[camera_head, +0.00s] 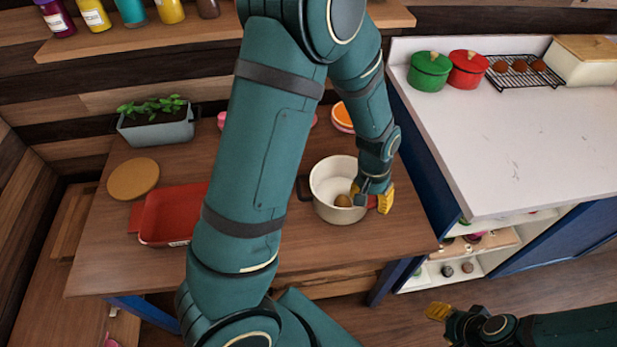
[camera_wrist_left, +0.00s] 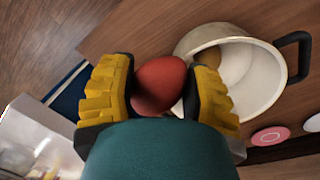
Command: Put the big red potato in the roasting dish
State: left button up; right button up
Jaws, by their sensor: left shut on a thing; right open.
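The red roasting dish (camera_head: 170,232) sits on the left of the wooden table, partly hidden by my left arm. My left gripper (camera_head: 371,199) is at the right rim of a white pot. The left wrist view shows its yellow fingers shut on the big red potato (camera_wrist_left: 160,82), beside the pot's outer wall; in the head view the potato is mostly hidden by the gripper. A brown potato (camera_head: 343,200) lies inside the pot. My right gripper (camera_head: 440,312) is at the lower right, open and empty, over the floor.
The white pot (camera_head: 325,180) with dark handles stands at the table's right. A round wooden board (camera_head: 133,179) and a planter (camera_head: 157,130) stand behind the dish. The white counter (camera_head: 500,150) holds green and red pots and a rack at its back. My left arm crosses the table's middle.

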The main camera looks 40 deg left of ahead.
aim_at(172, 222)
jog(key=k+j+u, duration=0.15)
jog(key=j, duration=0.15)
jog(key=k+j+u, duration=0.15)
jog(key=j, duration=0.15)
jog(key=k+j+u, duration=0.15)
jog(key=j, duration=0.15)
jog(key=k+j+u, duration=0.15)
jog(key=j, duration=0.2)
